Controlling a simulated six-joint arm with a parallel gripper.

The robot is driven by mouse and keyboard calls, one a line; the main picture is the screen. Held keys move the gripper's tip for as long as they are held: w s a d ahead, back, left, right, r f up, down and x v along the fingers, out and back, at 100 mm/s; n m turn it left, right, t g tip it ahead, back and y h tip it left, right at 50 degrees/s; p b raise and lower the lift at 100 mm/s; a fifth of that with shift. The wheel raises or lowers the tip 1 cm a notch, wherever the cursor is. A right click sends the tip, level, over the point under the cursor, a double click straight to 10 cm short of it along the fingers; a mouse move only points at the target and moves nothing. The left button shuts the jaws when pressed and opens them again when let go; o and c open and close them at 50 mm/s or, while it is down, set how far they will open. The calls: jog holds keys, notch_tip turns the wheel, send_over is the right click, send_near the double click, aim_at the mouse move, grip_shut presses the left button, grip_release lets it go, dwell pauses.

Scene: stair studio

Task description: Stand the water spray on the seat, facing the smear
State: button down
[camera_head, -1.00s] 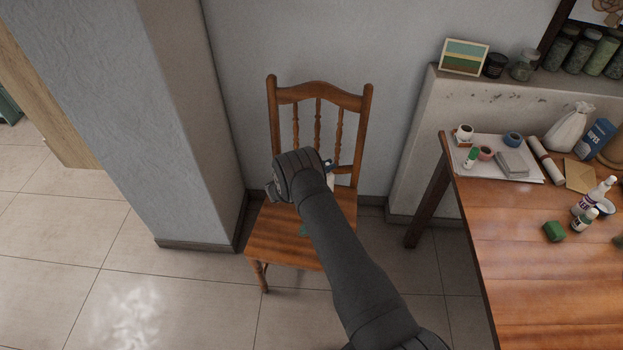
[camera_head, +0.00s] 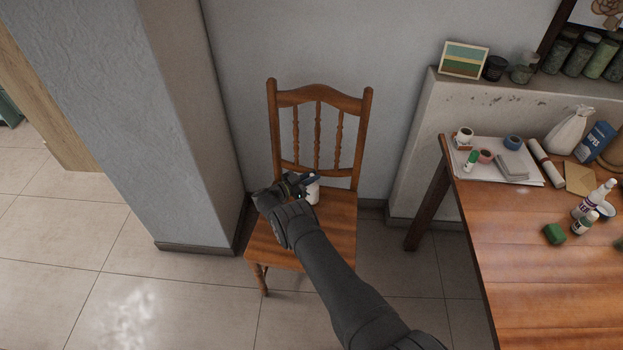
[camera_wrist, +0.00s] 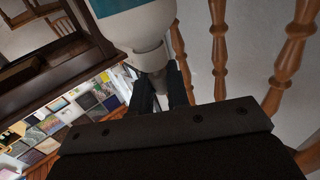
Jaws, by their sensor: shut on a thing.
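The wooden chair stands against the wall in the head view, and its seat (camera_head: 338,222) is partly covered by my arm. My gripper (camera_head: 303,181) is over the back half of the seat, shut on the water spray, a white bottle (camera_head: 313,194). The bottle looks about upright in the head view; I cannot tell whether its base touches the seat. In the wrist view my gripper (camera_wrist: 162,92) closes around the neck of the bottle (camera_wrist: 146,28), with the chair's spindles beside it. Which way the nozzle faces is unclear.
The chair's backrest (camera_head: 320,98) rises just behind the bottle. A grey wall pillar (camera_head: 160,130) is close on the left. A wooden table (camera_head: 500,235) with bottles, a green block and a tray stands on the right. A whitish patch (camera_head: 130,310) shows on the floor at lower left.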

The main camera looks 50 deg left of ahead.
jog(key=shift+f, duration=0.4)
jog(key=c, duration=1.4)
grip_release()
jog(key=s, duration=0.4)
jog(key=s+a, duration=0.1)
jog(key=s, duration=0.7)
jog(key=shift+a, duration=0.3)
jog(key=w, duration=0.4)
jog(key=w+d, duration=0.1)
jog(key=w, duration=0.7)
jog(key=shift+d+r, duration=0.25)
jog(key=shift+r, duration=0.1)
jog(key=shift+d+r, duration=0.1)
jog(key=shift+r, duration=1.55)
